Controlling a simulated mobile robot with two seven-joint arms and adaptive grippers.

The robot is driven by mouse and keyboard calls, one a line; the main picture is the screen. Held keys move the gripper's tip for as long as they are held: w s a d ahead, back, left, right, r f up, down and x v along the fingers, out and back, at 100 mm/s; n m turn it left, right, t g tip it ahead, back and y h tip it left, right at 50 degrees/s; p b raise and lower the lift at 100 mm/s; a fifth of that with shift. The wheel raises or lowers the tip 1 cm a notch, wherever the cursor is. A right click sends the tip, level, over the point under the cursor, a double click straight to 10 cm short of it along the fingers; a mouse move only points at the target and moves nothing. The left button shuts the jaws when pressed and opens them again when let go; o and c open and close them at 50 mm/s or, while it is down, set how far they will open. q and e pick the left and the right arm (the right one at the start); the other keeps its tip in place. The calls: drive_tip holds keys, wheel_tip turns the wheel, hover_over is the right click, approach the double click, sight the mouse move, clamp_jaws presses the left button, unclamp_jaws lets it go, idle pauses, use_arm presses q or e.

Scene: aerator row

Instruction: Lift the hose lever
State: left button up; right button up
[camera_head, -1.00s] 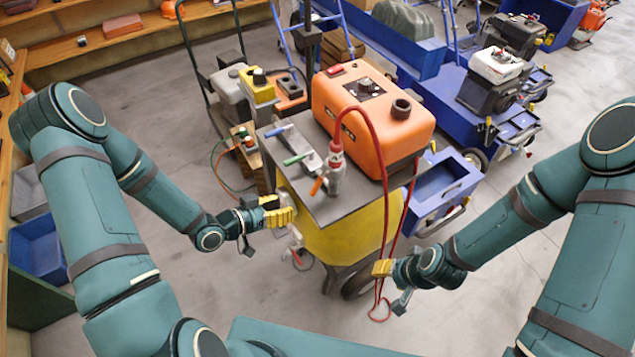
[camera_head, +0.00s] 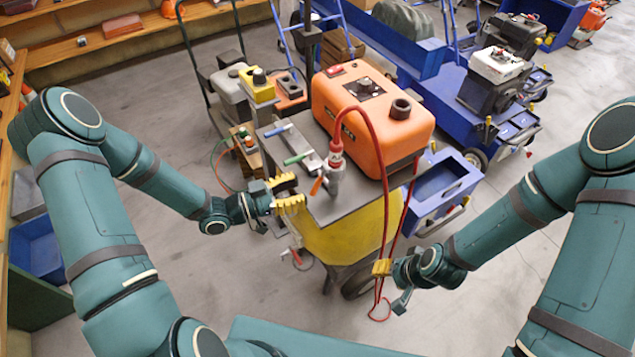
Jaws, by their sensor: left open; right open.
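The red hose (camera_head: 374,135) arches over the cart and ends at a metal valve fitting (camera_head: 336,177) at the front of the grey top. An orange lever (camera_head: 316,186) sticks out at the fitting's lower left; I take it for the hose lever. My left gripper (camera_head: 291,193) is open, its yellow fingers just left of the orange lever at the tabletop edge, with a small gap. I see nothing between its fingers. My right gripper (camera_head: 382,268) is low to the right of the yellow body, beside the hanging hose; its fingers overlap in this view.
A blue lever (camera_head: 278,130) and a green lever (camera_head: 296,159) sit on the grey top (camera_head: 330,210) behind my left gripper. An orange machine (camera_head: 372,115) stands behind the fitting above a yellow body (camera_head: 345,239). A red-handled part (camera_head: 296,256) hangs below. Floor in front is clear.

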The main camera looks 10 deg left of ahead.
sight(318, 188)
use_arm(q)
drive_tip(key=shift+x, duration=2.75)
clamp_jaws()
